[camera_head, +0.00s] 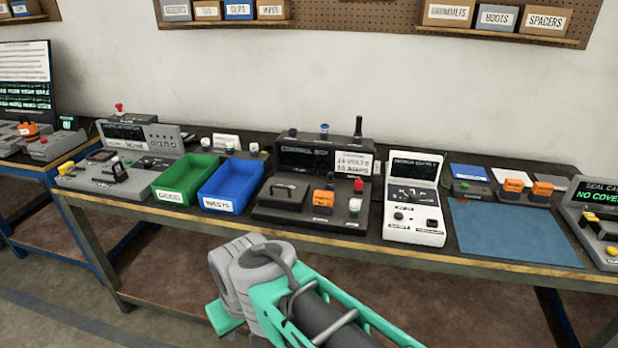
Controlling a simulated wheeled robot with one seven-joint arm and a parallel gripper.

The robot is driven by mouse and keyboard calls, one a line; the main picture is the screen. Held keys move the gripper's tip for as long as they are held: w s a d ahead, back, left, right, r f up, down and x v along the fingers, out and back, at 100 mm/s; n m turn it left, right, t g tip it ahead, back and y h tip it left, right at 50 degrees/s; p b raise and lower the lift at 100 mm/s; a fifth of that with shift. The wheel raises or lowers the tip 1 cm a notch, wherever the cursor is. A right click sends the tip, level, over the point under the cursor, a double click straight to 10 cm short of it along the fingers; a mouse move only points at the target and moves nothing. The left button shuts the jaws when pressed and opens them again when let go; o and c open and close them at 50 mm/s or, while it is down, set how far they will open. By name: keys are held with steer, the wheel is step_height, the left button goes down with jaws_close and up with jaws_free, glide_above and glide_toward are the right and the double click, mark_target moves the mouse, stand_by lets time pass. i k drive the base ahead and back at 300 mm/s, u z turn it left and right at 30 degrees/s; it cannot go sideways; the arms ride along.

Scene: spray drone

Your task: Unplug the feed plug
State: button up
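I cannot tell which piece is the feed plug, as no label that I can read names it. An orange connector block (323,199) sits on the front ledge of the dark control station (294,158) at the middle of the bench. Two more orange blocks stand further right, one at the left (513,187) and one beside it (541,191). A yellow piece (66,168) sits on the grey machine at the left. My grey and teal arm rises in front of the bench. No fingers of my gripper show, so its state is hidden.
A green bin (186,178) and a blue bin (231,187) marked WASTE stand left of the dark station. A white meter unit (415,199) stands right of it. A bare blue mat (511,233) lies further right. The bench's front edge (238,225) lies beyond my arm.

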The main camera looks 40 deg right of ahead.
mark_target(358, 183)
steer(key=z, duration=0.15)
steer(key=i, duration=0.85)
steer(key=z, duration=1.15)
steer(key=i, duration=0.4)
steer(key=z, duration=0.35)
